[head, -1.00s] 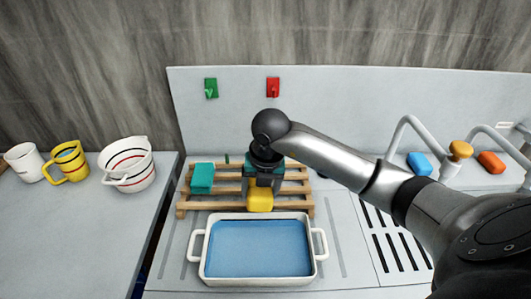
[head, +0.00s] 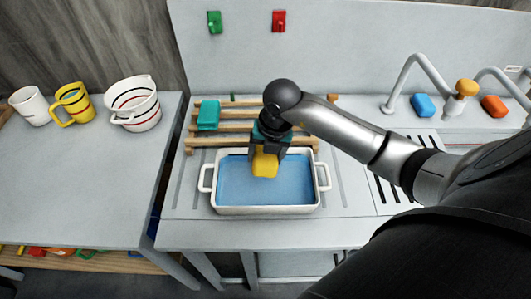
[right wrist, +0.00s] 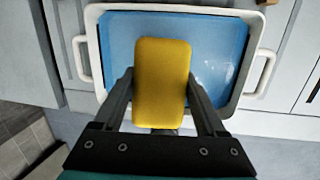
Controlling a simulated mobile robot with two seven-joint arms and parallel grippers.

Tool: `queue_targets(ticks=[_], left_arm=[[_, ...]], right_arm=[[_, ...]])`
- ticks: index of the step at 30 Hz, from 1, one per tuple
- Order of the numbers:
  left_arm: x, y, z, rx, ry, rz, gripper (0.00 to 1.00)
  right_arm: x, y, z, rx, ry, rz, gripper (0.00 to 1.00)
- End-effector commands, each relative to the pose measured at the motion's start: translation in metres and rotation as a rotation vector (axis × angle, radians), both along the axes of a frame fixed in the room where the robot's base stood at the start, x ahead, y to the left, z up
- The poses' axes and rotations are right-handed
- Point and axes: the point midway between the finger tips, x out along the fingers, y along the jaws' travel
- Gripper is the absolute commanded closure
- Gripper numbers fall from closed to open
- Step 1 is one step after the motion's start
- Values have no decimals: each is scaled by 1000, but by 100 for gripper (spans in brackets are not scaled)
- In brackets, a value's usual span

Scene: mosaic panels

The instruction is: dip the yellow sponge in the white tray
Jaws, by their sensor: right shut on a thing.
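The yellow sponge (head: 265,164) is held in my right gripper (head: 268,150), over the white tray (head: 265,210) near its back edge in the head view. The tray has two side handles and holds blue liquid (head: 240,185). In the right wrist view the yellow sponge (right wrist: 162,80) sits between the two fingers of my right gripper (right wrist: 160,95), with the white tray (right wrist: 92,50) below. I cannot tell whether the sponge touches the liquid. My left gripper is not in view.
A slatted wooden rack (head: 200,142) with a teal sponge (head: 208,115) stands behind the tray. Mugs (head: 73,104) and a white striped jug (head: 133,103) stand on the left table. A blue sponge (head: 423,105) and an orange one (head: 495,106) lie by the taps.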

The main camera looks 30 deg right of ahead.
Motion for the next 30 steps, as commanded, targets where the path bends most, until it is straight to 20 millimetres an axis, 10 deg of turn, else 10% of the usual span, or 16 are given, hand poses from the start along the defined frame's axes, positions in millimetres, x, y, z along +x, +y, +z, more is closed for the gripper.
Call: queue_targets(ticks=[18, 30], left_arm=[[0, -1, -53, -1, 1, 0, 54], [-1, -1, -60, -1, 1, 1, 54]], right_arm=[[0, 0, -65, -1, 1, 0, 71], [0, 0, -74, -1, -1, 0, 71]])
